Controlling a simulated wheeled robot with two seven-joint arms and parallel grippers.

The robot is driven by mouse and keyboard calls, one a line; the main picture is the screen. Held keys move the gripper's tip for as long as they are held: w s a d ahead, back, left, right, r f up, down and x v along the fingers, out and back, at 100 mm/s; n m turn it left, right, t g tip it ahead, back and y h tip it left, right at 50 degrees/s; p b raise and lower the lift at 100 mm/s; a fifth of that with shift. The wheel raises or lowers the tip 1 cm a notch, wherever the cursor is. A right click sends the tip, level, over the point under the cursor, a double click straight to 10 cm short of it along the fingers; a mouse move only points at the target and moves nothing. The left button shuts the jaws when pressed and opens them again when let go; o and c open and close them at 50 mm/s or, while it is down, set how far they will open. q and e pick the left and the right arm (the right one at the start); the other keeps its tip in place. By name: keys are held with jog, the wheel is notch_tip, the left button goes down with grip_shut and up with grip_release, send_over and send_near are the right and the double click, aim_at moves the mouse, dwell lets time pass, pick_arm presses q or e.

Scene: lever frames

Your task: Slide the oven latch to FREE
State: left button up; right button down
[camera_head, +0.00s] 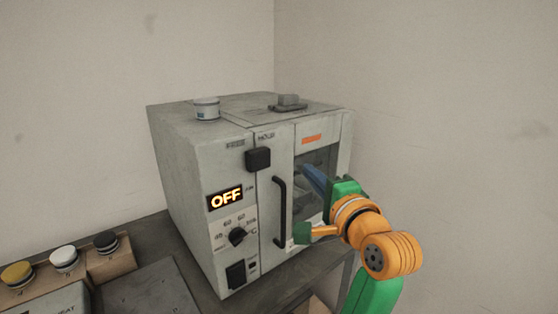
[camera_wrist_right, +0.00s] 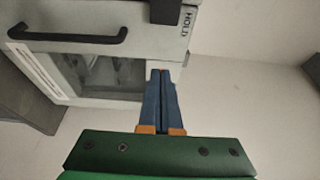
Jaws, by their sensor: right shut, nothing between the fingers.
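The grey oven (camera_head: 183,165) stands on a dark bench against the wall. Its latch, a black block (camera_head: 258,159), sits high on the front, just under the HOLD label (camera_head: 266,136). A second label to the left is too blurred to read. In the right wrist view, the black block (camera_wrist_right: 163,10) is at the top edge next to HOLD. My right gripper (camera_head: 306,172) is in front of the oven window, right of and a little below the latch, apart from it. Its blue fingers (camera_wrist_right: 163,74) are shut and empty. My left gripper is out of view.
A black vertical door handle (camera_head: 281,210) stands out between the latch and my right arm. Below the latch are a lit OFF display (camera_head: 226,197), a dial (camera_head: 237,236) and a black switch (camera_head: 236,274). Several round buttons (camera_head: 64,259) are at the lower left.

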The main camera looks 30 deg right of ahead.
jog(key=p, duration=0.2)
send_near(273, 153)
jog(key=w+d, duration=0.5)
jog(key=shift+r, duration=0.2)
jog(key=a+p, duration=0.1)
jog(key=a, duration=0.2)
jog(key=shift+w+p, duration=0.3)
jog(key=shift+p, duration=0.1)
jog(key=shift+s+a+f, duration=0.15)
jog(key=shift+a, duration=0.3)
jog(key=shift+d, duration=0.1)
